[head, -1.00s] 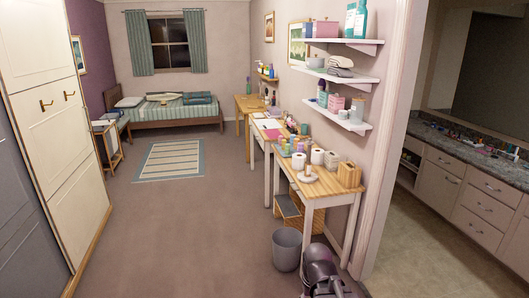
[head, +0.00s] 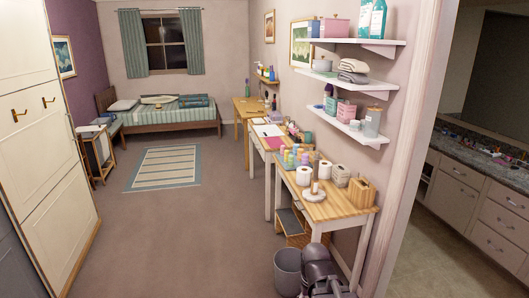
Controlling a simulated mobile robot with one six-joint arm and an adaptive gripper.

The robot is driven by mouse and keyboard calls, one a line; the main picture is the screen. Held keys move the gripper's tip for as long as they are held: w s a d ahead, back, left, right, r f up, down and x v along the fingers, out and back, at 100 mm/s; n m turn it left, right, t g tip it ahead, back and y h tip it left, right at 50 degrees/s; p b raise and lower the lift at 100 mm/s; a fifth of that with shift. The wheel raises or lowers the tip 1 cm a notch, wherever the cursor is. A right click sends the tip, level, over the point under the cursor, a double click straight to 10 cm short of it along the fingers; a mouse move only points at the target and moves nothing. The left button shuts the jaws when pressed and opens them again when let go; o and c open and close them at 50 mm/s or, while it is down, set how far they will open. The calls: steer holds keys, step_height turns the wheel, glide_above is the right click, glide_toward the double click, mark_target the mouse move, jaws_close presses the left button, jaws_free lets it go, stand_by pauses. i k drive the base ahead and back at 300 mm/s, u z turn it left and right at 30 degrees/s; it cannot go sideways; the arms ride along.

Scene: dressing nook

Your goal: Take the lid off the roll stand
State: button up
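The roll stand (head: 314,194) is on the near wooden table, close to its front edge. It has a pale round base and a thin upright post. White paper rolls (head: 304,176) stand just behind and beside it. A separate lid on the stand is too small to make out. Dark grey links of my own arm show at the bottom edge, below and in front of the table. My gripper's fingers are not in view.
The near table (head: 328,208) also bears a wooden box (head: 361,193) at its right. A grey bin (head: 288,272) stands on the floor by its front leg. Wall shelves (head: 347,125) hang above. The floor to the left is clear.

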mark_target(316, 156)
steer(key=i, duration=1.95)
steer(key=k, duration=0.15)
steer(key=u, duration=2.6)
